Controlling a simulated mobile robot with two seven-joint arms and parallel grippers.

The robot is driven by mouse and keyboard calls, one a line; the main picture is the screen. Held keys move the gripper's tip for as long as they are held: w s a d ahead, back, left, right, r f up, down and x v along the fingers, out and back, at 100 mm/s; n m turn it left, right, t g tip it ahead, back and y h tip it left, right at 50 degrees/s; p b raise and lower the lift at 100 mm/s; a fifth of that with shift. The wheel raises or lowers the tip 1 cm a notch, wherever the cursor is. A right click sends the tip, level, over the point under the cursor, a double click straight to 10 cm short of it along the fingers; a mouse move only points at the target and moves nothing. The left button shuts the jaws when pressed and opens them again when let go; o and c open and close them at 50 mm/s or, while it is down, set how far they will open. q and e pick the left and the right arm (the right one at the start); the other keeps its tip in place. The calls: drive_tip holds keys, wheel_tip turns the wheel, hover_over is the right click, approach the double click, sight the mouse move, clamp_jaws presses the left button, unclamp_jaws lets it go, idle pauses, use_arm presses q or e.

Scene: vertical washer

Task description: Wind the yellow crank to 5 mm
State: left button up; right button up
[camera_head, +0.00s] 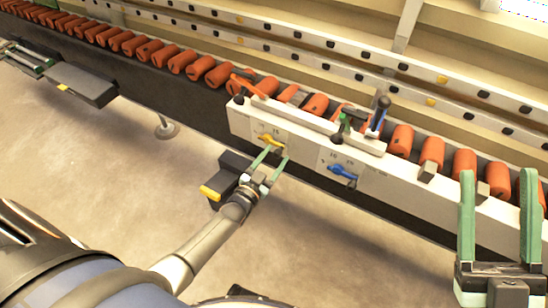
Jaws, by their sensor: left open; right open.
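The yellow crank (266,139) sits on a pale dial plate on the front face of the white rail housing, left of centre. Its dial marks are too small to read surely, so I cannot tell its setting. My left gripper (275,154) is open, with its green fingertips just below and in front of the yellow crank. I cannot tell whether a fingertip touches it. My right gripper (497,178) is open and empty at the lower right, with its fingers pointing up the picture, far from the yellow crank.
A blue crank (343,173) sits on a similar dial to the right. A row of orange cylinders (218,75) lies along the conveyor behind the white housing (405,190). Levers (380,110) stand on top. The floor in front is mostly clear.

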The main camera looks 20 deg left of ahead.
use_arm(q)
drive_tip(key=shift+s, duration=0.25)
drive_tip(key=s+a+p, duration=0.1)
drive_tip(key=s+p, duration=0.2)
drive_tip(key=s, duration=0.9)
use_arm(e)
drive_tip(key=w+f+m+g+h, duration=0.2)
drive_tip(key=f+m+h, duration=0.1)
drive_tip(key=f, duration=0.5)
drive_tip(key=w+d+f+m+g+h, duration=0.1)
drive_tip(key=w+f+m+g+h, duration=0.2)
drive_tip(key=f, duration=0.6)
drive_tip(key=shift+d+h, duration=0.25)
drive_tip(key=shift+h, duration=0.55)
drive_tip(key=shift+w+r, duration=0.1)
